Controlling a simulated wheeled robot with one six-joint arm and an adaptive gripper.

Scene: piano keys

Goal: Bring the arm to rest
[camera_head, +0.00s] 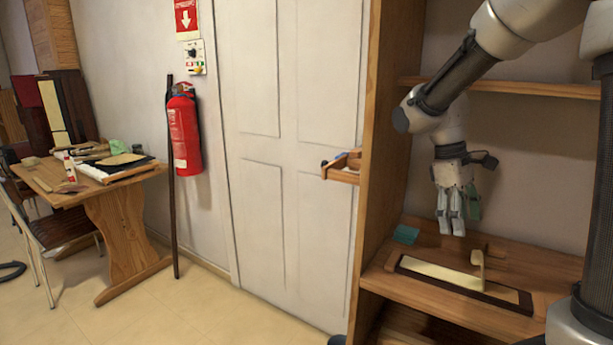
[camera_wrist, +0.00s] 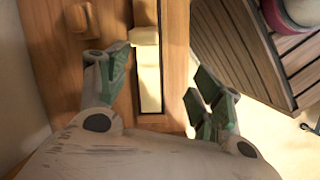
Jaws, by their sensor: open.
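My gripper (camera_head: 452,226) hangs from my arm inside the wooden shelf unit, pointing down above the shelf board (camera_head: 420,252). Its fingers are apart with nothing between them. In the wrist view my gripper (camera_wrist: 158,75) shows open, its green-grey fingers on either side of a cream strip that lies below. On the shelf, a dark-framed cream panel (camera_head: 450,274) lies in front of and below the gripper. A small cream upright piece (camera_head: 478,264) stands at the panel's back edge, apart from the fingers.
The shelf's left side wall (camera_head: 372,130) and an upper shelf (camera_head: 510,88) stand close around my arm. A teal item (camera_head: 405,234) lies at the shelf's back left. A white door (camera_head: 285,130), a fire extinguisher (camera_head: 184,130) and a cluttered table (camera_head: 120,215) are left.

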